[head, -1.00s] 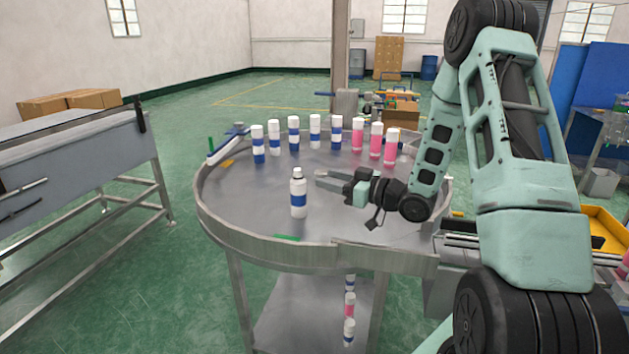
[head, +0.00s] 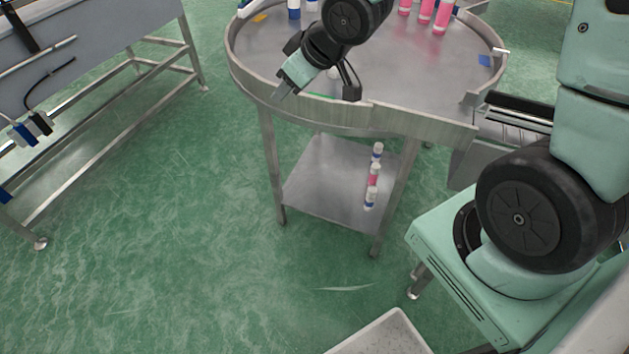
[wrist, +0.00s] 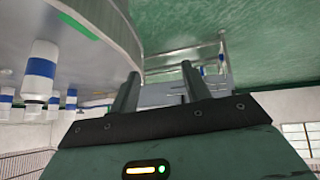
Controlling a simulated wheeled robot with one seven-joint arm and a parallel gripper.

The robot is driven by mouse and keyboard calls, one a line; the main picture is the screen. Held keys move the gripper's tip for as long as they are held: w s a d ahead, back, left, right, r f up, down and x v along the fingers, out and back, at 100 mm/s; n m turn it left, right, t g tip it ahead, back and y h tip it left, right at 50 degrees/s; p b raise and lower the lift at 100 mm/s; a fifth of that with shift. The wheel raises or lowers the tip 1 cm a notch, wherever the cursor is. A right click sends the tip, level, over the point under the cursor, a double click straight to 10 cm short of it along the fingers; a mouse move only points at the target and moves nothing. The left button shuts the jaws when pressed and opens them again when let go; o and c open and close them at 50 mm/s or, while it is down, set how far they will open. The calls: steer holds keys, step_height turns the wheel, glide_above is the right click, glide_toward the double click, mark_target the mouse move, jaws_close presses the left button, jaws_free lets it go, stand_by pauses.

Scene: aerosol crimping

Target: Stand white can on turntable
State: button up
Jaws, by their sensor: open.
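The round steel turntable (head: 420,75) stands at the top of the head view. A white can with a blue band (wrist: 40,72) stands on it, upside down in the wrist view; in the head view my arm mostly hides it. My gripper (head: 281,93) is over the turntable's near-left rim, fingers down toward the edge. In the wrist view its two fingers (wrist: 157,80) are apart with nothing between them. On the shelf under the turntable are two white cans with blue, one nearer (head: 370,197) and one farther (head: 377,152), with a pink one (head: 373,174) between them.
More white-and-blue cans (head: 294,10) and several pink cans (head: 442,18) stand at the turntable's back. The lower shelf (head: 325,185) is bare on its left. A steel bench (head: 100,50) is at left. The green floor between is clear.

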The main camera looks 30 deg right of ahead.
steer(key=s+a+r+n+g+h, duration=0.1)
steer(key=s+a+g, duration=0.2)
steer(key=s, duration=0.9)
steer(key=s+a+r+g+h, duration=0.1)
steer(key=s+a+g, duration=0.3)
steer(key=s, duration=0.8)
steer(key=shift+s+a+n, duration=0.4)
steer(key=shift+a, duration=0.75)
